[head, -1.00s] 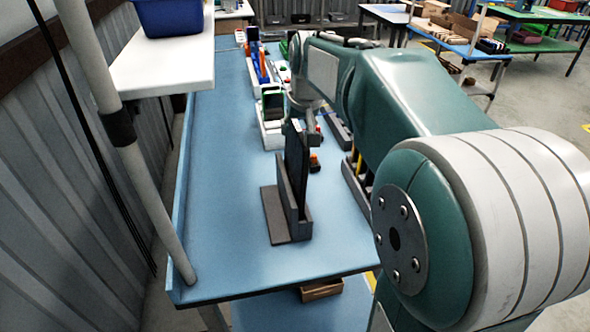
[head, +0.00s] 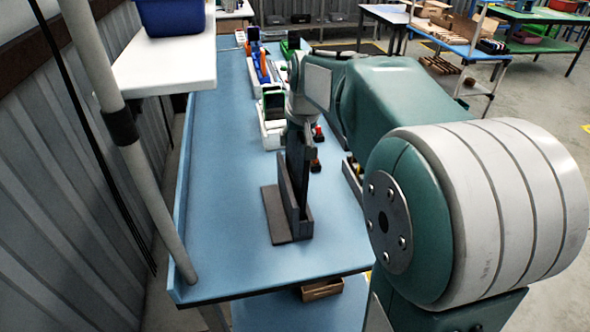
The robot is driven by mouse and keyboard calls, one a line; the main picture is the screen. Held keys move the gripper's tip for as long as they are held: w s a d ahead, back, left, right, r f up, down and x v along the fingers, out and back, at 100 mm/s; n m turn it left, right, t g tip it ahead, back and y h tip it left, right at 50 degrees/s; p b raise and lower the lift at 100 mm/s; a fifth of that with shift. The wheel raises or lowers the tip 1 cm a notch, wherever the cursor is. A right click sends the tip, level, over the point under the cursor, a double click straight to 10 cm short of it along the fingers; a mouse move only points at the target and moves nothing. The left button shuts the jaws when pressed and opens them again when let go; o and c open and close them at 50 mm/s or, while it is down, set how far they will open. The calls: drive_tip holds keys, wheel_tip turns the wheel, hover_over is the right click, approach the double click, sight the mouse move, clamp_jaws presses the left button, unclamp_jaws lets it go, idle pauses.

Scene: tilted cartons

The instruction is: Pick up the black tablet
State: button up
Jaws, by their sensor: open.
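The black tablet (head: 300,182) stands upright, seen nearly edge-on, in a dark grey holder (head: 277,225) on the blue bench. The holder has a flat base plate and an upright slot. My gripper (head: 301,146) is at the tablet's upper end, pointing down, with the jaws open. The gripper and wrist hide the tablet's top, so I cannot tell whether the fingers touch it or straddle it.
The blue bench (head: 235,170) is clear left of and in front of the holder. White bins (head: 271,125) with several items stand behind. A white shelf (head: 165,70) carrying a blue bin (head: 172,14) overhangs the left side. A pole (head: 130,150) rises at the front left.

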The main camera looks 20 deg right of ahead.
clamp_jaws()
idle(0.3)
drive_tip(key=r, duration=0.7)
drive_tip(key=shift+d+r, duration=0.25)
drive_tip(key=shift+r, duration=0.15)
drive_tip(key=s+a, duration=0.1)
drive_tip(key=s, duration=1.3)
drive_tip(key=shift+a+f, duration=0.15)
